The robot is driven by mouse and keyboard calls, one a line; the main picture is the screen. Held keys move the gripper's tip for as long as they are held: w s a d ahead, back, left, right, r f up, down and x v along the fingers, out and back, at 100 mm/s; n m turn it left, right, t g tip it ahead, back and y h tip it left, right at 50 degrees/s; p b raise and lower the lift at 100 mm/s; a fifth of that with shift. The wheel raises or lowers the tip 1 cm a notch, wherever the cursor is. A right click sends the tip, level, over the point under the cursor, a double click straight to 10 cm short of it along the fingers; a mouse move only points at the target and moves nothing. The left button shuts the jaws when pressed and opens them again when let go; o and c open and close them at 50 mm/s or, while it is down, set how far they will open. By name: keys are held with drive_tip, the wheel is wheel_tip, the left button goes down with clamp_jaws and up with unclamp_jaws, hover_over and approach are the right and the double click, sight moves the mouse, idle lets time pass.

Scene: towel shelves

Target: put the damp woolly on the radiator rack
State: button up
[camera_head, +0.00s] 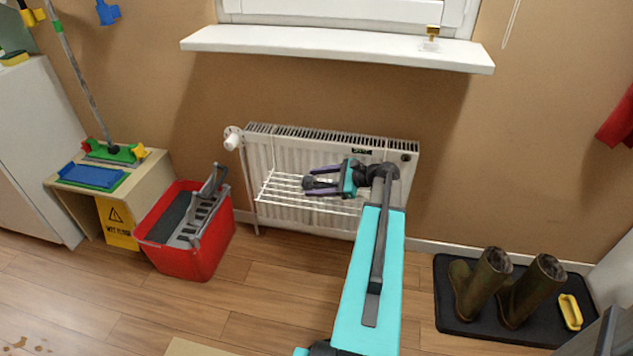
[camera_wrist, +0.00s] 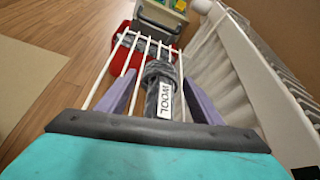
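The damp woolly (camera_wrist: 160,75) is a dark grey knitted roll with a white label reading "WOOL". It lies over the bars of the white wire radiator rack (camera_wrist: 110,80). In the head view the woolly (camera_head: 319,183) is a small dark shape on the rack (camera_head: 276,187), partly hidden by my gripper. My gripper (camera_head: 307,180) is low over the rack, its purple fingers on either side of the woolly. In the wrist view the gripper (camera_wrist: 163,82) shows spread fingers, with narrow gaps between them and the woolly.
The white radiator (camera_head: 290,150) stands against the wall behind the rack, below a windowsill (camera_head: 330,45). A red mop bucket (camera_head: 185,260) stands left of it. Boots (camera_head: 480,285) stand on a black mat (camera_head: 450,310) at right. Wood floor in front is mostly clear.

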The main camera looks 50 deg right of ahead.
drive_tip(key=shift+r, duration=0.15)
drive_tip(key=shift+s+d+r, duration=0.15)
drive_tip(key=shift+s+r, duration=0.05)
drive_tip(key=shift+s, duration=0.05)
drive_tip(key=p+v, duration=0.2)
drive_tip(key=v, duration=0.9)
drive_tip(key=shift+s, duration=0.2)
drive_tip(key=shift+w+p, duration=0.1)
drive_tip(key=shift+p, duration=0.2)
